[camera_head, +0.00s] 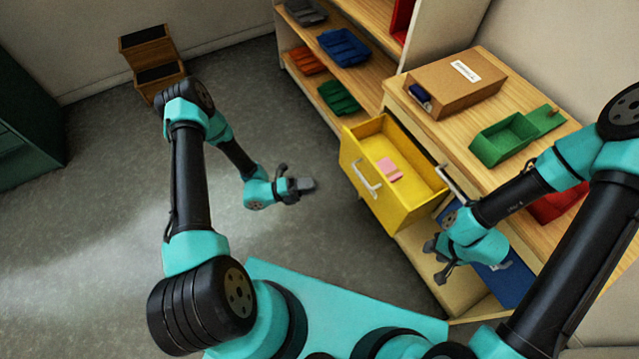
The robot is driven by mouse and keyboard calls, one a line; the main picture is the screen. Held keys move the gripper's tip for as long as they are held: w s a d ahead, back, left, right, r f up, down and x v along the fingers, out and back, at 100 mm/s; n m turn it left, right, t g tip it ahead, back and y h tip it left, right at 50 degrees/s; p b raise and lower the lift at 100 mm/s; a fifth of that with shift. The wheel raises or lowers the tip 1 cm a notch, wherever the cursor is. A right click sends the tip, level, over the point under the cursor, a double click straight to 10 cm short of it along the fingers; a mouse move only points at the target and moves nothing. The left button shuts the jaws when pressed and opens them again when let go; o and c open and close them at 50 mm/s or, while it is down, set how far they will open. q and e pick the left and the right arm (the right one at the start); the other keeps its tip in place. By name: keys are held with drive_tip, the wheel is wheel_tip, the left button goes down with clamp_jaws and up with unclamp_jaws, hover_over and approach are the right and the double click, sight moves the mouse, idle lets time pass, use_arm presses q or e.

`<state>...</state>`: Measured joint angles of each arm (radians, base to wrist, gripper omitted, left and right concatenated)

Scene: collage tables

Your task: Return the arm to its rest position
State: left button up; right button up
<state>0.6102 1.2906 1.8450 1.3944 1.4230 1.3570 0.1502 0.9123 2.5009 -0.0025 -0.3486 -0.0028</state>
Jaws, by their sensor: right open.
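My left gripper (301,185) hangs over the open grey floor, left of the yellow drawer (360,208) and apart from it. Its jaw gap cannot be made out, and I see nothing held. My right gripper (436,261) is open and seems empty, in front of the cabinet just right of the yellow drawer. The yellow drawer is pulled out, with a pale handle on its front. A pink block (389,169) lies inside it.
A cardboard box (455,84) and an open green box (503,139) stand on the wooden cabinet top (475,75). A shelf behind holds blue (344,46), orange and green trays. Brown steps (150,60) stand at the back left. The floor (90,220) on the left is clear.

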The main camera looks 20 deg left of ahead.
use_arm(q)
drive_tip(key=shift+a, duration=0.1)
idle(0.4)
drive_tip(key=s+d+f+m+g+y, duration=0.15)
drive_tip(key=s+m+g+y, duration=0.65)
drive_tip(key=s+m+g, duration=0.9)
drive_tip(key=w+a+r+m+t+y, duration=0.1)
drive_tip(key=w+a+m+t+y, duration=0.1)
drive_tip(key=m, duration=0.8)
drive_tip(key=w+a+r+m+t+y, duration=0.1)
drive_tip(key=w+m+t+y, duration=0.3)
drive_tip(key=m, duration=0.7)
drive_tip(key=w+t, duration=0.2)
drive_tip(key=t, duration=0.1)
drive_tip(key=shift+a+r, duration=0.15)
drive_tip(key=shift+a, duration=0.25)
